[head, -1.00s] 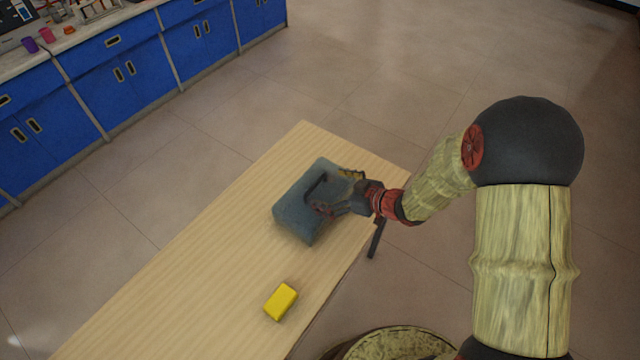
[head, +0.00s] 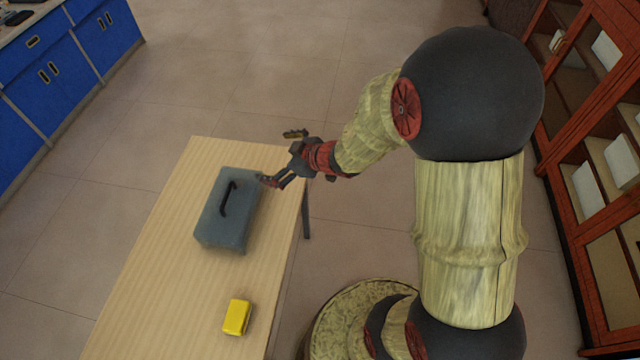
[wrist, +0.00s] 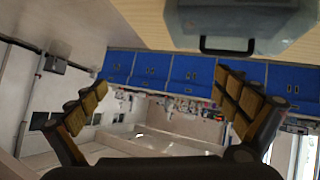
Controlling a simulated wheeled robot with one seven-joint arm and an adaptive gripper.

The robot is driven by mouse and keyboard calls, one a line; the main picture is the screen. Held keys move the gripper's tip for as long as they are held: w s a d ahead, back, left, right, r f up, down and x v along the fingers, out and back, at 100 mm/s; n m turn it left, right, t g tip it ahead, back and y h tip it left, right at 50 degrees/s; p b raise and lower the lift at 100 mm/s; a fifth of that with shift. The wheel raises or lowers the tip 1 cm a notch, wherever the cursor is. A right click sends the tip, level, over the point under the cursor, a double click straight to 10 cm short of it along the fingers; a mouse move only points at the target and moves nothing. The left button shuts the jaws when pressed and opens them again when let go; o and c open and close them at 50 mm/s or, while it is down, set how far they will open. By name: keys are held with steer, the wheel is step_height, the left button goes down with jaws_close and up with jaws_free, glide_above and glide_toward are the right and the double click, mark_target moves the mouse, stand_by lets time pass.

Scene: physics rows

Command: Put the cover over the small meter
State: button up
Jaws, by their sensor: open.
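The cover (head: 226,222) is a blue-grey box shape with a black handle (head: 228,198) on top. It stands on the wooden table, and what is under it is hidden. In the wrist view the cover (wrist: 240,22) shows upside down at the top edge, its handle (wrist: 228,47) hanging below it. My gripper (head: 281,158) is open and empty, apart from the handle, just right of the cover's far end. Its spread fingers show in the wrist view (wrist: 160,82) with nothing between them. A yellow block (head: 237,317) lies nearer on the table; I cannot tell whether it is the small meter.
The wooden table (head: 150,290) is bare to the left of the cover and between it and the yellow block. Blue cabinets (head: 60,75) stand at the far left. A red-framed shelf cabinet (head: 590,150) stands at the right. Open floor lies between.

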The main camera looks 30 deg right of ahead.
steer(key=s+d+r+m+h, duration=0.3)
steer(key=d+r, duration=0.1)
steer(key=r, duration=0.3)
steer(key=s+d+r+m+h, duration=0.25)
steer(key=d+r+h, duration=0.2)
steer(key=r, duration=0.35)
steer(key=s+a+r+m+g+y, duration=0.1)
steer(key=s+a+g, duration=0.1)
steer(key=s, duration=0.8)
steer(key=s+a+r+m+g+y, duration=0.1)
steer(key=s+a, duration=0.4)
steer(key=s, duration=0.6)
steer(key=shift+r+m+g, duration=0.55)
steer(key=shift+r+g, duration=0.15)
steer(key=shift+r, duration=0.1)
steer(key=shift+y, duration=0.25)
